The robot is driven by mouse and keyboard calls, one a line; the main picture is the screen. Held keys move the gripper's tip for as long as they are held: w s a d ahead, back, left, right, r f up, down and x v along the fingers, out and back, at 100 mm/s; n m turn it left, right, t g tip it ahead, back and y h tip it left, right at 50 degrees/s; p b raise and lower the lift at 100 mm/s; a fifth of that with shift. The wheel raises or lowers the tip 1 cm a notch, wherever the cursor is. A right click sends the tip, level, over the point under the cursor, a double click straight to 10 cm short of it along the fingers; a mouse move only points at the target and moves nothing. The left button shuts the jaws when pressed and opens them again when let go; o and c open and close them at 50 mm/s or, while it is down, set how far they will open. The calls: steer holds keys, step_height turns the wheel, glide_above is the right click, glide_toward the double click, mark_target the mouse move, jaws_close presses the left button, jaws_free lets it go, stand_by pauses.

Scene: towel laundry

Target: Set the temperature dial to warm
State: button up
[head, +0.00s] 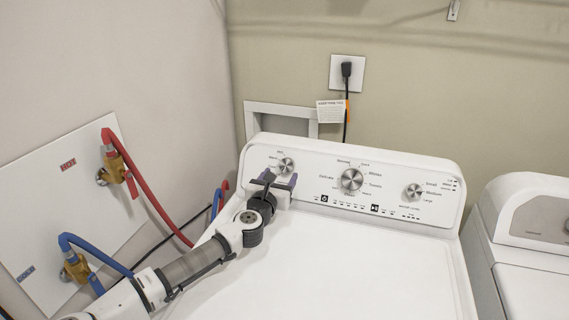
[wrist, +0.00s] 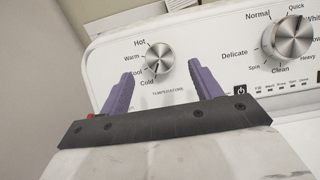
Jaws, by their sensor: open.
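The temperature dial (head: 286,166) is a round silver knob at the left end of the white washer's control panel (head: 325,199). In the wrist view the dial (wrist: 160,62) has Hot, Warm, Cool and Cold printed down its left side. I cannot tell which mark it points to. My gripper (head: 280,178) is open and empty just in front of and below the dial. In the wrist view its two purple fingers (wrist: 161,76) stand apart, one to each side of the dial and slightly below it. They do not appear to touch it.
A larger cycle dial (head: 352,180) sits mid-panel, with a third dial (head: 413,191) to its right. A row of small buttons runs below them. Red (head: 150,185) and blue (head: 95,252) hoses are at the left wall. The washer lid (head: 350,265) is clear.

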mark_target(286, 166)
steer(key=shift+p+x, duration=0.5)
steer(key=shift+x, duration=1.9)
steer(key=c, duration=1)
steer(key=shift+o, duration=0.2)
